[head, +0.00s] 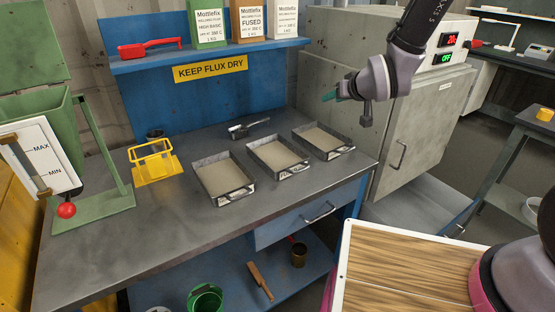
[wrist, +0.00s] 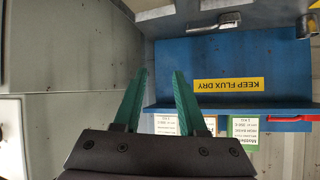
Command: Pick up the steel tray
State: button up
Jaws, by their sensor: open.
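Three shallow steel trays with pale contents stand in a row on the grey workbench: a left tray (head: 223,179), a middle tray (head: 277,156) and a right tray (head: 324,141). Each has a small handle on its near end. My gripper (head: 329,96) is in the air above and behind the right tray, apart from it and empty. In the wrist view its two green fingers (wrist: 161,72) are spread, with nothing between them. I cannot make out a tray in the wrist view.
A yellow stand (head: 153,163) and a green frame (head: 104,165) are on the bench's left side. A small metal tool (head: 248,127) lies behind the trays. A blue shelf (head: 215,54) holds boxes and a red tool. A grey cabinet (head: 420,130) stands at right.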

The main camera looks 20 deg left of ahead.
jog(key=s+a+f+n+y, duration=0.1)
jog(key=s+a+f, duration=0.3)
jog(key=f, duration=0.1)
jog(key=s+a+f+n+g+y, duration=0.1)
jog(key=s+a+f+n, duration=0.1)
jog(key=s+a+f, duration=0.2)
jog(key=s+a+f+n+y, duration=0.1)
jog(key=s+a+f+y, duration=0.1)
jog(key=s+a+f, duration=0.2)
jog(key=shift+s+a+f+n, duration=0.15)
jog(key=shift+s+f, duration=0.1)
jog(key=shift+f, duration=0.4)
jog(key=shift+s+a+f+n, duration=0.1)
jog(key=shift+s+f, duration=0.2)
jog(key=shift+f, duration=0.3)
jog(key=shift+s+a+f+n, duration=0.15)
jog(key=shift+s+f, duration=0.1)
jog(key=shift+f, duration=0.4)
jog(key=x, duration=0.4)
jog(key=shift+w+a+f, duration=0.1)
jog(key=shift+a+f, duration=0.05)
jog(key=shift+a, duration=0.1)
jog(key=shift+x, duration=2.9)
jog(key=shift+w+d, duration=0.1)
jog(key=shift+w, duration=0.1)
grip_shut()
